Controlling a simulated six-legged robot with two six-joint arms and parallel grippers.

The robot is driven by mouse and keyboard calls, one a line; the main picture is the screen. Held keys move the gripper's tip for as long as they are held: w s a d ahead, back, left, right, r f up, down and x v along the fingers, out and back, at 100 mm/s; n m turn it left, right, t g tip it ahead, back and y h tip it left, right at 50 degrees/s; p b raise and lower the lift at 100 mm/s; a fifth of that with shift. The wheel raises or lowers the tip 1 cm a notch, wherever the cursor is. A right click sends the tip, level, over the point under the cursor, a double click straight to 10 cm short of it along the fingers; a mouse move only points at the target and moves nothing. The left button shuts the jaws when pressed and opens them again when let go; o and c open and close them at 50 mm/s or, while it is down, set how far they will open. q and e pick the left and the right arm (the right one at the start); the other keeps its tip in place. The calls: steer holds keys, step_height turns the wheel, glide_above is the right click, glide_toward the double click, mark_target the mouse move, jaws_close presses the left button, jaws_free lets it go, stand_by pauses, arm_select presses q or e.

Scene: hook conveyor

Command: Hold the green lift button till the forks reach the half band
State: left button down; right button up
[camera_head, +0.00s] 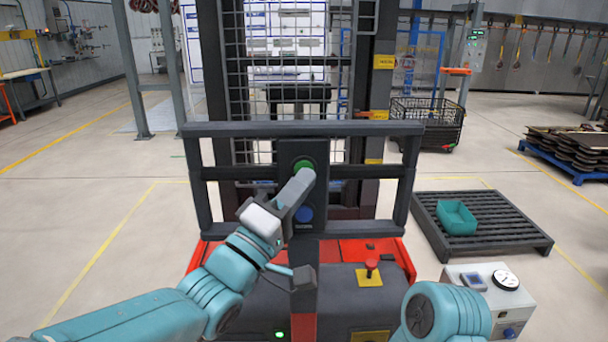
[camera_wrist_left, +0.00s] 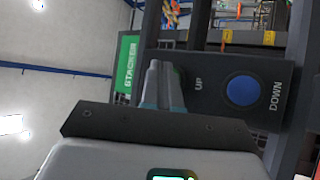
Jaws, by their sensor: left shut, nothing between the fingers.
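The green lift button (camera_head: 303,164) sits on a dark upright panel of the stacker, above a blue button (camera_head: 304,214). My left gripper (camera_head: 307,175) is shut, with its tips at the green button and covering its lower part. In the left wrist view the closed fingers (camera_wrist_left: 162,82) reach the panel beside the word UP. They hide most of the green button there; the blue button (camera_wrist_left: 242,91) marked DOWN is clear. Contact cannot be told for sure. Coloured bands (camera_head: 375,114) mark the mast. The forks cannot be made out behind the mesh. My right gripper is out of view.
A dark rail frame (camera_head: 240,130) surrounds the panel. A red knob (camera_head: 371,266) stands on the stacker's red and black body. To the right are a slatted pallet (camera_head: 480,240) with a teal bin (camera_head: 457,217), and a gauge box (camera_head: 490,295). Floor at left is clear.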

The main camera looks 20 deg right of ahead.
arm_select(q)
steer(key=shift+s+a, duration=0.1)
steer(key=shift+s, duration=0.25)
steer(key=s+b, duration=0.2)
steer(key=s+a+b, duration=0.1)
steer(key=s, duration=0.1)
steer(key=shift+s+a+b, duration=0.2)
steer(key=shift+s+b, duration=0.15)
steer(key=shift+s, duration=0.05)
steer(key=shift+w, duration=0.1)
stand_by(0.6)
